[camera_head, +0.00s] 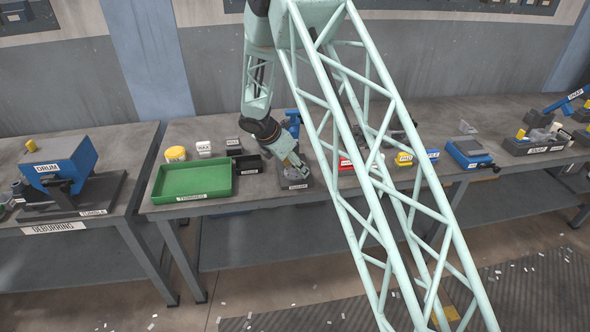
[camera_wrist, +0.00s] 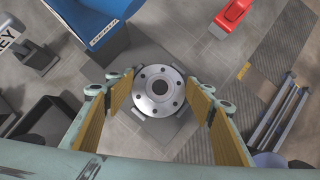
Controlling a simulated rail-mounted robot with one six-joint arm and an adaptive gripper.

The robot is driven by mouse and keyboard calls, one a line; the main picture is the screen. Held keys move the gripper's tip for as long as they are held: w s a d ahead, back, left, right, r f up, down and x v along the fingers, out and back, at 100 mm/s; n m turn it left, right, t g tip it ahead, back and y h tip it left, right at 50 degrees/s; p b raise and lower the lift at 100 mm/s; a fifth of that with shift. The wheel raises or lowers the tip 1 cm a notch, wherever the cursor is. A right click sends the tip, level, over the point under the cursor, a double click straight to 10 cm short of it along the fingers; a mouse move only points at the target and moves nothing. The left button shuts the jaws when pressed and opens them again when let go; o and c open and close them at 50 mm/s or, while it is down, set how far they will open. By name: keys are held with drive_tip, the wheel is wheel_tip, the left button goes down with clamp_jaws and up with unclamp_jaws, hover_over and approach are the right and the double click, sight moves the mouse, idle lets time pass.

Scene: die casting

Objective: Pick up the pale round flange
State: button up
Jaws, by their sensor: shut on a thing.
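The pale round flange (camera_wrist: 148,101) shows in the middle of the wrist view, a light grey disc with a dark centre hole and a ring of small bolt holes. It lies flat over a grey square base (camera_wrist: 178,128). My gripper (camera_wrist: 160,94) is shut on the flange, with its yellow-lined fingers at the left and right. In the head view my gripper (camera_head: 297,164) points down at a small dark labelled stand (camera_head: 296,184) near the table's front edge. The flange is too small and covered to make out there.
A green tray (camera_head: 193,181) lies left of my gripper, with a black box (camera_head: 247,163) between them. A yellow round thing (camera_head: 175,154) stands behind the tray. The wrist view shows a blue bin (camera_wrist: 98,22) and a red thing (camera_wrist: 228,20) nearby.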

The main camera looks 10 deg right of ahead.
drive_tip(key=shift+r, duration=0.2)
drive_tip(key=shift+r+p, duration=0.45)
drive_tip(key=shift+r, duration=1.05)
drive_tip(key=shift+s+r, duration=0.15)
drive_tip(key=s+d+r+b, duration=0.1)
drive_tip(key=s, duration=1.4)
drive_tip(key=shift+s+r, duration=0.15)
drive_tip(key=shift+s, duration=0.2)
